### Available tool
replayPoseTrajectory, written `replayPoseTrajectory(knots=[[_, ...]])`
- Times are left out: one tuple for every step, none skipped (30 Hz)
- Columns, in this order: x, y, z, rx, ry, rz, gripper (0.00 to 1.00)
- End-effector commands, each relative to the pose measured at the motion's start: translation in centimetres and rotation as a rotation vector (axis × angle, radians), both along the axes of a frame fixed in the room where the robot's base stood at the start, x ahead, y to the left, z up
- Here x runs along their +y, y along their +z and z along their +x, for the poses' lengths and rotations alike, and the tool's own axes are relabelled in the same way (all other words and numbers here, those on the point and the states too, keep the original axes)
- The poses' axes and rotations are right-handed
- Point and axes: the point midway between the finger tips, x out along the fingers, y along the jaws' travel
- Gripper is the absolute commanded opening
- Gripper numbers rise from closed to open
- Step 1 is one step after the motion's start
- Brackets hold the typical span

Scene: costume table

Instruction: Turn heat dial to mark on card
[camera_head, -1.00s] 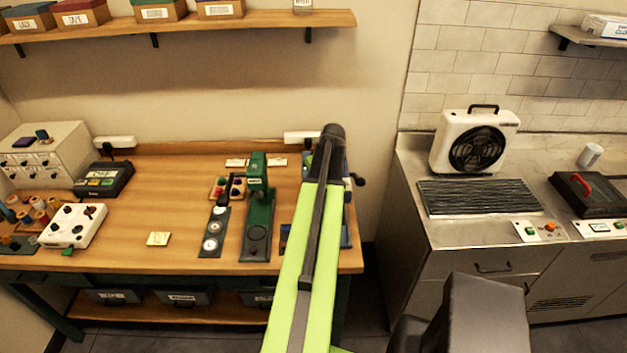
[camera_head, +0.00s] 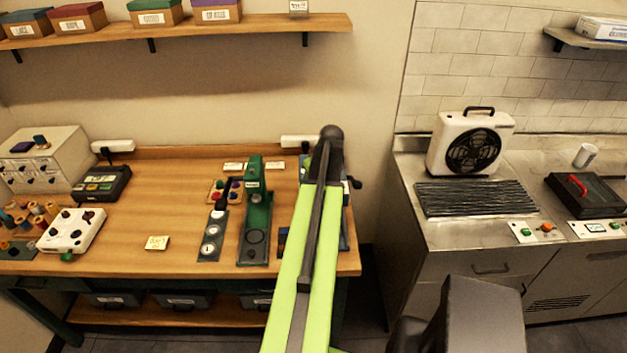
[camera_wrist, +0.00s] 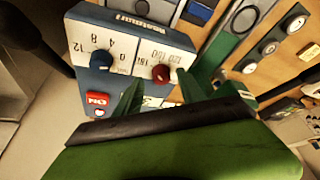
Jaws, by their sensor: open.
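In the wrist view a blue machine (camera_wrist: 146,9) has a white panel. The panel carries a red dial (camera_wrist: 161,73) beside numbers of about 100 to 180, and a blue dial (camera_wrist: 101,59) beside 0 to 12. My gripper (camera_wrist: 160,79) is open, its green fingers on either side of the red dial; I cannot tell whether they touch it. The dial's pointer is too small to read. In the head view the machine (camera_head: 346,235) is mostly hidden behind my arm. A small yellow card (camera_head: 157,242) lies on the table; its writing is unclear.
A red ON switch (camera_wrist: 97,99) sits below the blue dial. A green press (camera_head: 256,220) and a strip with round dials (camera_head: 212,235) stand left of the machine. The wooden table (camera_head: 160,200) is clear around the card. A metal counter (camera_head: 450,236) is at the right.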

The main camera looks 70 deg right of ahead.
Motion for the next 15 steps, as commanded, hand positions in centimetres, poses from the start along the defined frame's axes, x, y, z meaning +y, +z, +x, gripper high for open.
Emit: replayPoseTrajectory(knots=[[0.2, 1.3, -0.2, 0.000, -0.001, 0.000, 0.47], [0.4, 1.9, -0.4, 0.000, -0.001, 0.000, 0.47], [0.5, 2.6, -0.6, 0.000, -0.001, 0.000, 0.47], [0.7, 3.3, -0.8, 0.000, -0.001, 0.000, 0.47], [0.8, 3.9, -1.0, 0.000, -0.001, 0.000, 0.47], [1.0, 4.9, -1.3, 0.000, -0.001, 0.000, 0.47], [1.2, 5.6, -1.6, 0.001, -0.001, 0.000, 0.47], [1.4, 6.3, -1.8, 0.001, -0.001, 0.000, 0.47], [1.6, 7.2, -2.2, 0.001, -0.001, 0.000, 0.47], [1.8, 7.9, -2.4, 0.001, -0.001, 0.000, 0.47], [1.9, 8.6, -2.6, 0.001, -0.001, 0.000, 0.47], [2.2, 9.4, -2.9, 0.001, -0.001, 0.000, 0.47], [2.3, 10.1, -3.2, 0.001, -0.001, 0.000, 0.47], [2.5, 10.8, -3.3, 0.001, -0.001, 0.000, 0.47], [2.7, 11.7, -3.7, 0.001, 0.000, 0.000, 0.47]])
